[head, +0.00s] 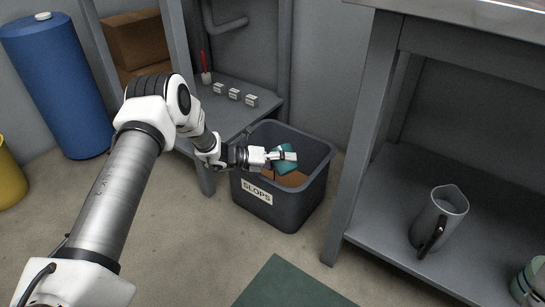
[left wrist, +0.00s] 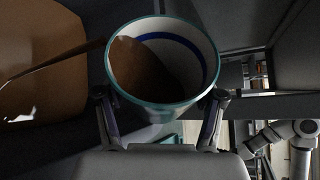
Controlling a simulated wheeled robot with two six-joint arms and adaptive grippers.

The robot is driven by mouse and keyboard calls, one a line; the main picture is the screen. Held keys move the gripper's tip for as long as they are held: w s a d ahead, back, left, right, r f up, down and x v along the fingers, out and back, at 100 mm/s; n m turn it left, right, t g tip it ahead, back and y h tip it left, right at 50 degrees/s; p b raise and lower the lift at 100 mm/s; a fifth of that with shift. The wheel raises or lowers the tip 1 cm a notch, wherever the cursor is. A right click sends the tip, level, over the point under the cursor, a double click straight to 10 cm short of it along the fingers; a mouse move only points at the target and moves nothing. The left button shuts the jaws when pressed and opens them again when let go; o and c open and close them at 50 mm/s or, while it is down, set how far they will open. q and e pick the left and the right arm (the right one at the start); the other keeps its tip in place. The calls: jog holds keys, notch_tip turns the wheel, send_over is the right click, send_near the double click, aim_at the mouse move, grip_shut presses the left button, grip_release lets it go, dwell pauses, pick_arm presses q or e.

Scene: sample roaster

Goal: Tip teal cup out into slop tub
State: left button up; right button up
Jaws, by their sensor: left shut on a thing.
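My left gripper (head: 286,156) is shut on the teal cup (head: 284,168) and holds it, tilted, over the slop tub (head: 258,205). The left wrist view shows the cup's teal rim and pale inside with a blue band (left wrist: 196,46). Brown stuff lies in the cup, and a thin brown stream runs from its left lip towards the brown contents of the tub (left wrist: 40,60). The gripper's fingers (left wrist: 163,115) are on either side of the cup. The grey tub bears a SLOPS label. My right gripper is not in view.
A low grey shelf (head: 225,115) with small labelled boxes stands behind the tub. To the right, a bench's lower shelf (head: 400,235) carries a metal jug (head: 438,218) and a greenish item (head: 530,282). A blue drum (head: 60,85) stands far left.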

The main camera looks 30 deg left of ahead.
aim_at(292, 151)
pick_arm(q)
jog(key=shift+w+a+r+n+h, duration=0.15)
jog(key=shift+r+n+h, duration=0.4)
jog(key=shift+n, duration=0.35)
dwell(1.1)
jog(key=shift+w+a+r+n+h+b, duration=0.4)
jog(key=shift+a+n+b, duration=0.3)
jog(key=shift+b, duration=0.15)
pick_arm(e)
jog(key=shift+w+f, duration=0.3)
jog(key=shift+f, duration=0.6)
pick_arm(q)
jog(key=shift+w+r+n+h+b, duration=0.1)
jog(key=shift+r+n+h+b, duration=0.15)
jog(key=shift+n+b, duration=0.15)
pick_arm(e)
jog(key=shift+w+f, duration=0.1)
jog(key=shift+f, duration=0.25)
